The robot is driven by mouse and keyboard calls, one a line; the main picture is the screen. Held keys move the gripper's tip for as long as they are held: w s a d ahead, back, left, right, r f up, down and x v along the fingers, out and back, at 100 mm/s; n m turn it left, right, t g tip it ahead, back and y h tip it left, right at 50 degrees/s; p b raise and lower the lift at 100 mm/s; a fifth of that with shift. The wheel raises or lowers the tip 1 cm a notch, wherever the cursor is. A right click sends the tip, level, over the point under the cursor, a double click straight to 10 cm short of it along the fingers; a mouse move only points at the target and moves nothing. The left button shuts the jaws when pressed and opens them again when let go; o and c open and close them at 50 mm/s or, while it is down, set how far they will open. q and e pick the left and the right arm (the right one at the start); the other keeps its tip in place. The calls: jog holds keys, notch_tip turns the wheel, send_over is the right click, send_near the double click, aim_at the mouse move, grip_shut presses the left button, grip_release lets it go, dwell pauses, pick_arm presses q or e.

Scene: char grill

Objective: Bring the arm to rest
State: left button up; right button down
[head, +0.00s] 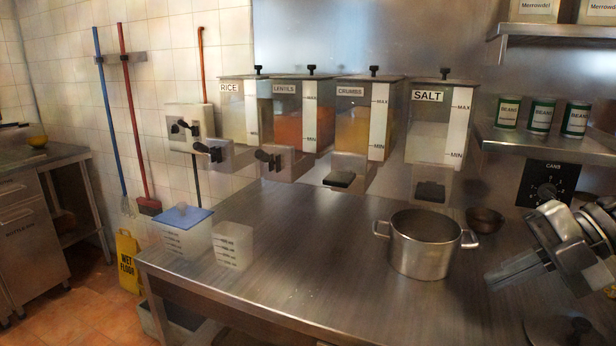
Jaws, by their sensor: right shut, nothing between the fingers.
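My right gripper (514,268) is at the right side of the head view, above the steel counter and pointing left. Its fingers are shut with nothing between them. My right arm comes in from the right edge, in front of the back wall and the dial. The gripper is to the right of a steel pot (420,245) and apart from it. My left gripper is not in view.
The steel counter (320,265) has a clear middle. Dispensers marked rice, lentils, crumbs and salt (430,125) line its back. Two measuring containers (233,246) stand at its left, and a small bowl (485,220) stands behind the pot. Bean cans (541,116) sit on a shelf at right.

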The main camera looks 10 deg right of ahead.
notch_tip(320, 180, down, 24)
jog(key=s+a+r+m+t+h, duration=0.1)
jog(key=s+m+t+h, duration=0.15)
jog(key=m+t, duration=1.15)
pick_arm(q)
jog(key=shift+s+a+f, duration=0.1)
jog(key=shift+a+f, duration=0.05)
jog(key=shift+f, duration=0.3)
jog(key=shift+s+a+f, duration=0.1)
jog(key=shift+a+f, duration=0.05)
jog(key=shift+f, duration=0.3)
pick_arm(e)
jog(key=s+a+f+m+g+h, duration=0.4)
jog(key=s+a+f+m+g, duration=0.3)
jog(key=s+a+f+m, duration=0.3)
jog(key=a+f+m, duration=0.1)
jog(key=a+f, duration=0.2)
jog(key=a, duration=0.1)
jog(key=shift+f+m, duration=0.2)
jog(key=shift+m, duration=0.1)
